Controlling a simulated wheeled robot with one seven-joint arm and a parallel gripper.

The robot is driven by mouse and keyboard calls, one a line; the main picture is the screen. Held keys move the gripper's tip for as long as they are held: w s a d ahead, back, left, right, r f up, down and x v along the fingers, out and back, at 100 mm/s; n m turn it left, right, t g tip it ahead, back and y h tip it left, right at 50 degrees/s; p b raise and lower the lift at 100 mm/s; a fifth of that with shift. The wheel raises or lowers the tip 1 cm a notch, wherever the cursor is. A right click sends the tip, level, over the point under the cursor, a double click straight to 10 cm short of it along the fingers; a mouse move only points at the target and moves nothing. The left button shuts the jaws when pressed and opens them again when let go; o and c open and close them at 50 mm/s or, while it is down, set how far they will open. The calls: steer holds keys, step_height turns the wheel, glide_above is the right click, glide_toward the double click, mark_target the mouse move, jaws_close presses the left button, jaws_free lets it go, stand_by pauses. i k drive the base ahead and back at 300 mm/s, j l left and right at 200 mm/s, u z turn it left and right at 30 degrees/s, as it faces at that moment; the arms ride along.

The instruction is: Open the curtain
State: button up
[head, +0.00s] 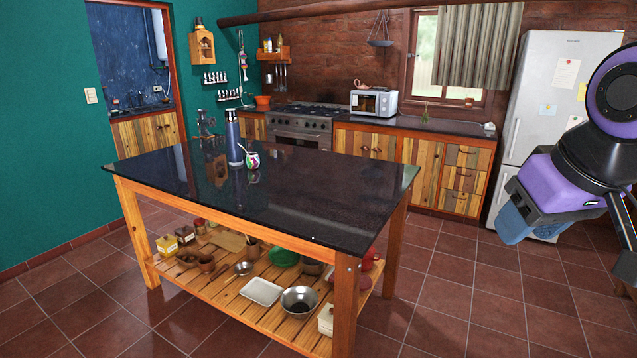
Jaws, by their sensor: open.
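The curtain (478,45) is grey-beige and pleated. It hangs at the upper part of the window (424,52) in the brick back wall, over its middle and right. The left pane is bare and shows green outside. My gripper (516,222), with a purple body and bluish end, appears at the right of the head view, partly blended with my dark arm links. It is open, though its two fingers cannot be told apart clearly. It shows in front of the fridge's lower part, well below the curtain and apart from it. I see nothing held in it.
A dark-topped island (300,195) fills the middle, bearing a blue bottle (234,138) and a small cup (253,160). A counter (440,125) with a microwave (373,103) runs under the window. A white fridge (545,95) stands right of it. Tiled floor (455,265) is clear right of the island.

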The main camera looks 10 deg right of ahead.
mark_target(438, 43)
steer(key=i+l+z, duration=0.75)
steer(key=l+z, duration=0.15)
steer(key=i+l+z, duration=0.45)
steer(key=i, duration=1.8)
steer(key=i+l+u, duration=0.2)
steer(key=i, duration=1.6)
steer(key=i+j+u, duration=0.15)
steer(key=i+u, duration=1)
steer(key=i+l+u, duration=0.35)
steer(key=i+j+u, duration=0.1)
steer(key=i+u, duration=0.3)
steer(key=i, duration=0.65)
steer(key=i+j+z, duration=0.1)
steer(key=i+z, duration=0.3)
steer(key=i+j+z, duration=0.2)
steer(key=z, duration=0.2)
steer(key=i+j+z, duration=0.65)
steer(key=j+z, duration=0.15)
steer(key=i+j+z, duration=0.25)
steer(key=j+z, duration=0.15)
steer(key=i+j, duration=0.1)
steer(key=j, duration=0.1)
